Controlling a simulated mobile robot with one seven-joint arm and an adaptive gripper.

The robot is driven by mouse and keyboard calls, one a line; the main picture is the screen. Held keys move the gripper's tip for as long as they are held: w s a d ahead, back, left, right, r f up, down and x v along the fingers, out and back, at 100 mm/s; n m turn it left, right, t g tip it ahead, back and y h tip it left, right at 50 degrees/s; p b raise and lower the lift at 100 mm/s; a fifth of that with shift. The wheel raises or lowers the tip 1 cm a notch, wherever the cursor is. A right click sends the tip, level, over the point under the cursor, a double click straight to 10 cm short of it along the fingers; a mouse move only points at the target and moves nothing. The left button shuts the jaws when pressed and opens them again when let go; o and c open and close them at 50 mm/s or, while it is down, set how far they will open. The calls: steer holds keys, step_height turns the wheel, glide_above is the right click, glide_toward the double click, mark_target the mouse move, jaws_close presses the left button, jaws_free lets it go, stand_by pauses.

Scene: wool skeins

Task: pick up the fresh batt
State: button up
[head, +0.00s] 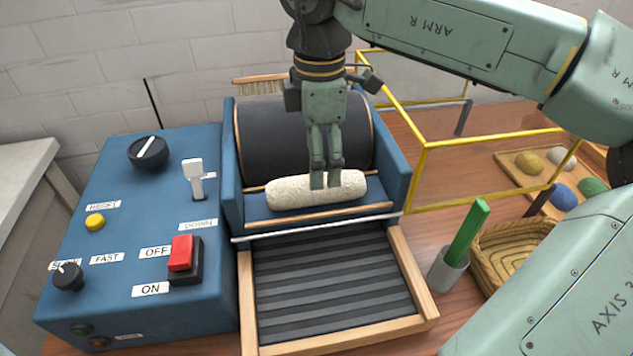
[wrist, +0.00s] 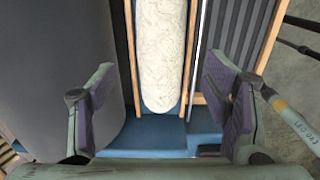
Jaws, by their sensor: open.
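The fresh batt is a cream-white fluffy roll (head: 290,191) lying across the blue bed of the carding machine, just in front of the dark drum. It also shows in the wrist view (wrist: 161,55), running lengthwise from the top edge to a rounded end. My gripper (head: 325,183) points down at the batt, right of its middle in the head view, and covers part of it. In the wrist view my gripper (wrist: 165,98) has its two pads wide apart, one on each side of the batt's line, with nothing between them touching. I cannot tell its exact height above the batt.
The blue control box (head: 140,220) with knobs, lever and red switch (head: 181,253) stands left. A yellow guard frame (head: 480,140) is at right. A slatted feed tray (head: 330,290) lies in front. A cup with a green stick (head: 468,232) and a basket (head: 508,250) stand right.

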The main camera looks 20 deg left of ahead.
steer(key=shift+d+f+p, duration=0.15)
steer(key=shift+f+p, duration=0.9)
steer(key=shift+f, duration=2.1)
steer(key=shift+c, duration=0.2)
steer(key=c, duration=1)
